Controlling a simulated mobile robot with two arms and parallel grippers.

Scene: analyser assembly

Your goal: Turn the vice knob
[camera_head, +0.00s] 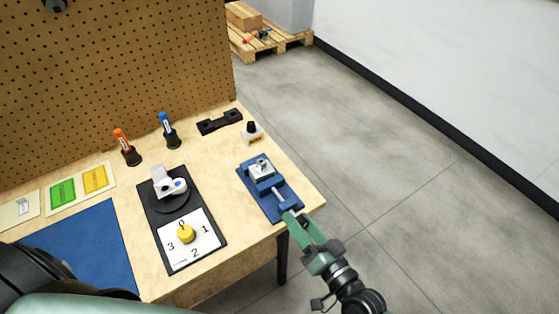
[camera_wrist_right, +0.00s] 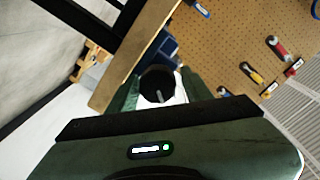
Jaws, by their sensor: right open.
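The blue vice (camera_head: 265,186) sits near the right end of the wooden workbench, with a light part in its jaws and a pale screw rod towards the front. My green right gripper (camera_head: 294,217) is at the rod's front end and hides the knob in the head view. In the right wrist view the round dark vice knob (camera_wrist_right: 157,85) shows between the two fingers of my right gripper (camera_wrist_right: 158,92). The fingers are open, one on each side of it. I cannot tell whether either touches it. My left gripper is not in view.
A small box with a black knob (camera_head: 252,132) and a black bracket (camera_head: 220,122) stand behind. The pegboard (camera_head: 120,70) rises at the back. Open floor (camera_head: 400,180) lies to the right.

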